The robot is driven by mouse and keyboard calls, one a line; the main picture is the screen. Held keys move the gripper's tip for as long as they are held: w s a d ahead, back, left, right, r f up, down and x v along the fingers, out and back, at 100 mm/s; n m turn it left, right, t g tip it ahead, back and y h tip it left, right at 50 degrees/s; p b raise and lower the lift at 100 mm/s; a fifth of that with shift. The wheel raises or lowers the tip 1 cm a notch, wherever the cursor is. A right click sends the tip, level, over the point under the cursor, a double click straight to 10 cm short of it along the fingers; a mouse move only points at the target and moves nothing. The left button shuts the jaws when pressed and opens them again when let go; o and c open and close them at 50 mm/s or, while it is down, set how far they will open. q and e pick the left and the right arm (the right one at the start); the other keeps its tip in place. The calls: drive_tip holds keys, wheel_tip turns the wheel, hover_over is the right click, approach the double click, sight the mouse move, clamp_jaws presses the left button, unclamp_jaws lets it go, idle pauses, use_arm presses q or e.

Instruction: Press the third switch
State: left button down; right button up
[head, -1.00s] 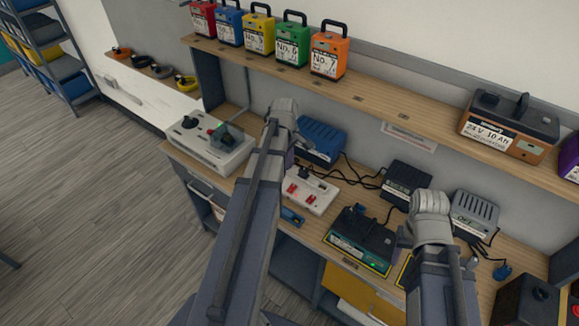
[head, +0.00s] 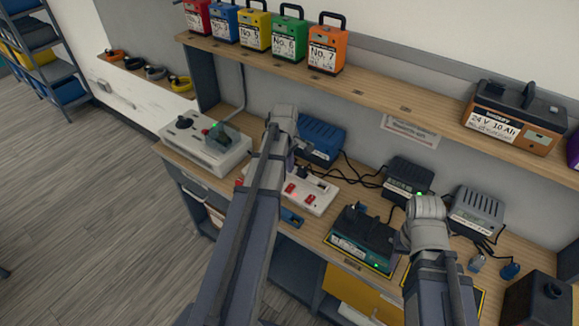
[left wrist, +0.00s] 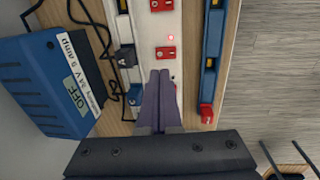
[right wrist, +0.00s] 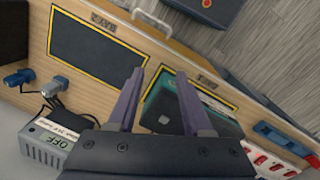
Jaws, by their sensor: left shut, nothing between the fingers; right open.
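A white power strip (head: 318,199) with red switches lies on the bench, partly hidden by my left arm in the head view. The left wrist view shows the strip (left wrist: 146,60) running away from me, with one red switch (left wrist: 165,52) just beyond my fingertips, another (left wrist: 161,5) farther up, and a small red glow between them. My left gripper (left wrist: 160,73) is shut and empty, its tips over the strip; I cannot tell whether they touch it. My right gripper (right wrist: 158,74) is open and empty above the bench. The right wrist view also shows red switches (right wrist: 275,168).
A blue charger (left wrist: 45,95) marked OFF sits beside the strip. A dark battery (head: 362,238) and grey chargers (head: 476,211) stand to the right, with loose cables. A grey control box (head: 203,148) is at left. A shelf (head: 375,93) with batteries overhangs behind.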

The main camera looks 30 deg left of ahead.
sight(292, 187)
use_arm(q)
drive_tip(key=f+b, duration=0.2)
drive_tip(key=f, duration=0.1)
drive_tip(key=f+b, duration=0.3)
drive_tip(key=w+f+b, duration=0.1)
drive_tip(key=f+b, duration=0.2)
use_arm(e)
wheel_tip(292, 187, down, 9)
drive_tip(key=shift+f, duration=0.1)
use_arm(q)
drive_tip(key=shift+d, duration=0.1)
drive_tip(key=shift+w+f, duration=0.1)
drive_tip(key=shift+f, duration=0.1)
use_arm(e)
drive_tip(key=shift+f, duration=0.15)
drive_tip(key=shift+s, duration=0.1)
use_arm(q)
drive_tip(key=shift+s, duration=0.2)
